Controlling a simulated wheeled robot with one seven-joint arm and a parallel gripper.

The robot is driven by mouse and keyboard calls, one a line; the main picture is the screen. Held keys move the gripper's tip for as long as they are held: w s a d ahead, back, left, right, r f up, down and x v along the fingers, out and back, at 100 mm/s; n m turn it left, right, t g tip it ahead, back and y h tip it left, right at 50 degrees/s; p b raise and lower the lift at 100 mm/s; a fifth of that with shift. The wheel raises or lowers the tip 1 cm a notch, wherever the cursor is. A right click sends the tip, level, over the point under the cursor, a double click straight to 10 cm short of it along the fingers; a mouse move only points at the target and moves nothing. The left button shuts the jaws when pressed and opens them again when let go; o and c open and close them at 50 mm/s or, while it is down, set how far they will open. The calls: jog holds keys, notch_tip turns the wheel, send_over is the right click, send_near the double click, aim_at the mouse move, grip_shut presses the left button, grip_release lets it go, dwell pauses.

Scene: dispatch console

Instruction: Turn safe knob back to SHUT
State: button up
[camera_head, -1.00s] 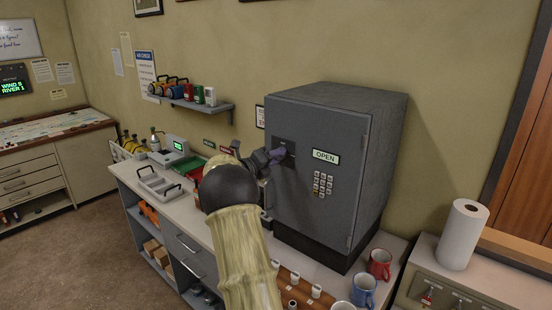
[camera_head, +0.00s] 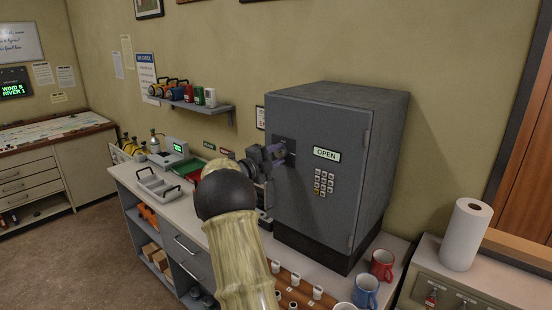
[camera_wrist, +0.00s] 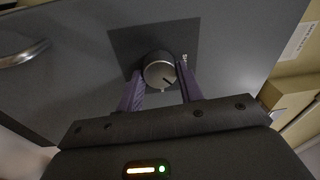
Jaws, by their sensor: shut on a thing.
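The grey safe (camera_head: 335,150) stands on the counter with its door closed against the body as far as I can see, and a label reading OPEN (camera_head: 327,153) on it. The round dark safe knob (camera_wrist: 159,70) sits on a dark square plate in the wrist view, with a pointer line on its face toward the lower right. My gripper (camera_wrist: 160,88) is shut on the knob, one purple finger on each side. In the head view my gripper (camera_head: 276,154) is at the knob, which it mostly hides. The lettering beside the knob is partly covered.
A keypad (camera_head: 324,182) is on the safe door. Red mug (camera_head: 382,264) and blue mug (camera_head: 365,290) stand in front of the safe at the right. A grey tray (camera_head: 158,188) and a wall shelf (camera_head: 196,106) with several items lie to the left.

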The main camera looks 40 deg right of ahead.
jog(key=n, duration=0.5)
jog(key=shift+t, duration=0.3)
jog(key=n+p, duration=0.1)
jog(key=n, duration=0.2)
jog(key=shift+r+n+t+p, duration=0.1)
jog(key=shift+n+t+p, duration=0.2)
jog(key=shift+n+t, duration=0.1)
jog(key=shift+s+n+p, duration=0.1)
jog(key=shift+n+p, duration=0.2)
jog(key=shift+n, duration=0.7)
jog(key=o, duration=1)
